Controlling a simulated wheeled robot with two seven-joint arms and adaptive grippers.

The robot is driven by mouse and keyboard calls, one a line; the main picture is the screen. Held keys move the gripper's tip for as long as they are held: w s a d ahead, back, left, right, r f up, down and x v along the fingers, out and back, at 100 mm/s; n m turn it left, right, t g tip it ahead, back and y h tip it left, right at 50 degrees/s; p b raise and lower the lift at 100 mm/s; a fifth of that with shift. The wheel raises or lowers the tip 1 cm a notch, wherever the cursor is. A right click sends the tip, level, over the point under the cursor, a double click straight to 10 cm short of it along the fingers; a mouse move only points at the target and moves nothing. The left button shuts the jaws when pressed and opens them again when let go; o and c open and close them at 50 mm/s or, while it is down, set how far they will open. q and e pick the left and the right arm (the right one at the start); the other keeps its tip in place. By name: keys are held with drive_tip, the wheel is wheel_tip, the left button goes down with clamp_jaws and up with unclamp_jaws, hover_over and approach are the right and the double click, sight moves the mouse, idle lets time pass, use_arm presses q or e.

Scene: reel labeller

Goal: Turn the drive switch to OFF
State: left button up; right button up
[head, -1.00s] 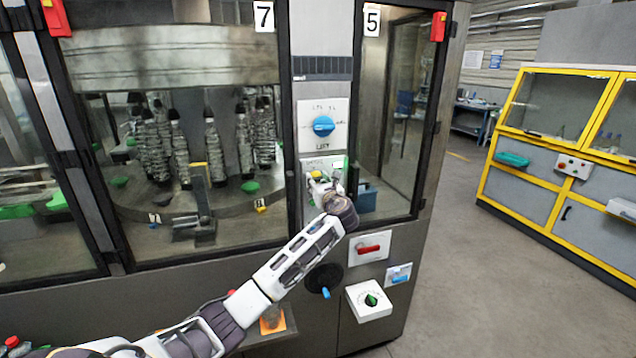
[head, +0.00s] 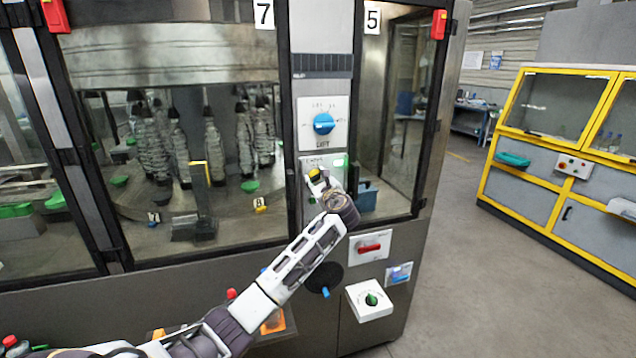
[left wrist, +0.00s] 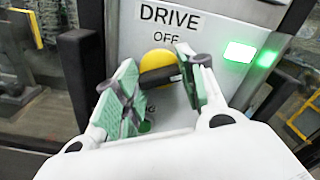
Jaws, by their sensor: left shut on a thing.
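The drive switch is a round yellow knob with a black handle (left wrist: 158,76), on a pale panel marked DRIVE, with OFF printed above the knob. In the left wrist view the handle lies almost level, its right end slightly higher, not pointing up at OFF. My left gripper (left wrist: 160,85) is shut on the handle, with a green pad at each end of it. In the head view the yellow knob (head: 314,174) shows just above my left gripper (head: 322,184), which hides most of the panel. My right gripper is not in view.
A lit green lamp (left wrist: 239,51) is right of the switch. A blue LIFT knob (head: 323,123) sits above. Below are a red-handled switch (head: 369,247), a dark handwheel (head: 324,278) and a green-knobbed white box (head: 371,299). Glass doors flank the panel; open floor lies right.

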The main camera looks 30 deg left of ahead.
use_arm(q)
drive_tip(key=n+b, duration=0.1)
drive_tip(key=n, duration=0.2)
drive_tip(key=shift+f+n+b, duration=0.1)
drive_tip(key=shift+n+b, duration=0.2)
drive_tip(key=shift+b, duration=0.05)
drive_tip(key=n+b, duration=0.5)
drive_tip(key=n, duration=0.3)
drive_tip(key=shift+n, duration=0.3)
drive_tip(key=shift+b, duration=0.3)
drive_tip(key=o, duration=0.7)
drive_tip(key=shift+o, duration=0.2)
